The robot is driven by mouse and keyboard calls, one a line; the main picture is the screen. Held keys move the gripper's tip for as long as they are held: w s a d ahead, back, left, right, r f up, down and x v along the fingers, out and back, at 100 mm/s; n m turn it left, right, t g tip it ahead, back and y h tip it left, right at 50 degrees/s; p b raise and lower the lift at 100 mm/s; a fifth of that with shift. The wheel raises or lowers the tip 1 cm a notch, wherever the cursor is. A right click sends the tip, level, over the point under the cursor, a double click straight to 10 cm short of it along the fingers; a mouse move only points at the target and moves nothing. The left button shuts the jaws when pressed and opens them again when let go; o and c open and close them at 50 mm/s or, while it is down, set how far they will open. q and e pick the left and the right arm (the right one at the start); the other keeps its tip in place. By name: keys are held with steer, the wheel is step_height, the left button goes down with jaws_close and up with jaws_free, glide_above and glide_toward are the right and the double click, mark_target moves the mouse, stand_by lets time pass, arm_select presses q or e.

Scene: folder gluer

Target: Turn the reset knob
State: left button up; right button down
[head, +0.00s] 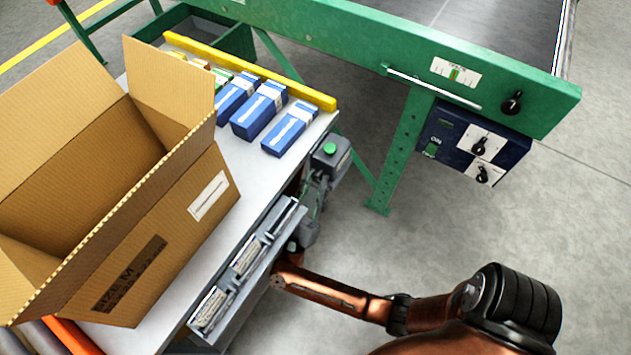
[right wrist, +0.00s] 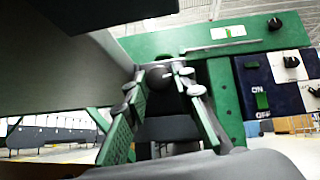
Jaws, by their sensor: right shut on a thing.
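A small grey control box (head: 331,158) with a green button on top is fixed at the right end of the packing table. My right gripper (head: 316,186) is at the near side of this box, low beside the table edge, and partly hard to make out. In the right wrist view the fingers of my right gripper (right wrist: 172,78) converge on a dark round thing (right wrist: 160,79), which looks like the reset knob. The gripper is shut on it. The fingers cover much of it, and its turn angle cannot be read. My left gripper is not in view.
The green machine frame (head: 400,150) and a blue panel (head: 450,139) with black knobs stand at the right. An open carton (head: 150,240) and several blue boxes (head: 259,110) are on the table (head: 222,262). Grey holders (head: 247,259) line its edge. Floor at right is free.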

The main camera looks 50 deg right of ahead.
steer(key=shift+f, duration=0.1)
steer(key=c, duration=1.9)
jaws_free()
steer(key=shift+c, duration=0.2)
steer(key=v, duration=1.2)
